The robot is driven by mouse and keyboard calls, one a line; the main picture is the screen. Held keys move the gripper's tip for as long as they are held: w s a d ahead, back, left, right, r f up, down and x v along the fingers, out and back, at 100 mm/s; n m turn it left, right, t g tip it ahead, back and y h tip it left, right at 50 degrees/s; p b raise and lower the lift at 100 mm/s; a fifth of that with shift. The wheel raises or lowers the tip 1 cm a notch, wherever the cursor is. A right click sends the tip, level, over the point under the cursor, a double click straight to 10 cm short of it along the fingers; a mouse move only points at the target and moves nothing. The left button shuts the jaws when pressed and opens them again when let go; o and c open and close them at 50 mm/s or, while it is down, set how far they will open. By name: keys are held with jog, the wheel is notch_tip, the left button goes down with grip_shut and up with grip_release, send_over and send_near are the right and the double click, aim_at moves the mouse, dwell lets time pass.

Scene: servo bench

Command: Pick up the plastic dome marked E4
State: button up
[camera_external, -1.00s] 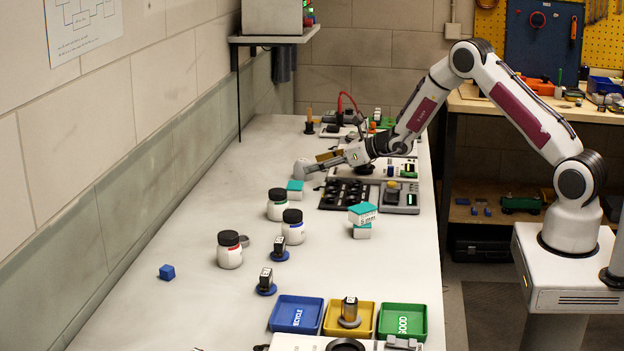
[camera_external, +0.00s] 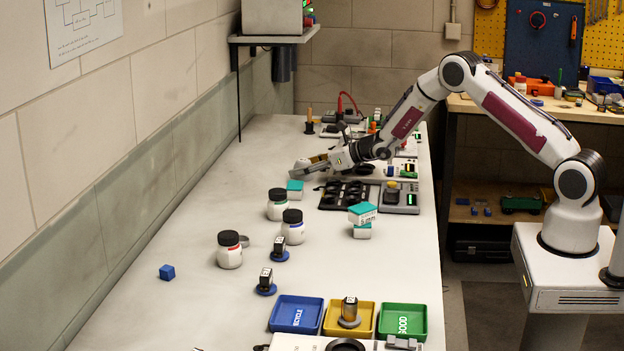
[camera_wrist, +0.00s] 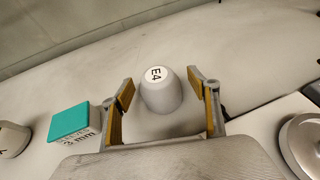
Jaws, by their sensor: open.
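The plastic dome marked E4 (camera_wrist: 160,92) is a light grey rounded piece with a white E4 label on its top. In the wrist view it stands on the pale bench, between the two tan-padded fingers of my gripper (camera_wrist: 165,98). The fingers are spread, with a gap visible on each side of the dome. In the external view my gripper (camera_external: 308,165) is low over the far part of the bench, and I cannot make out the dome clearly there.
A teal-topped box (camera_wrist: 70,122) stands close to the left finger; it also shows in the external view (camera_external: 295,187). A white jar (camera_external: 277,205) is nearby. A black tray of round parts (camera_external: 346,194) lies beneath and right of my arm.

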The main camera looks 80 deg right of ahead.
aim_at(303, 160)
jog(key=shift+w, duration=0.1)
jog(key=shift+c, duration=0.4)
jog(key=c, duration=1.1)
jog(key=shift+r, duration=5)
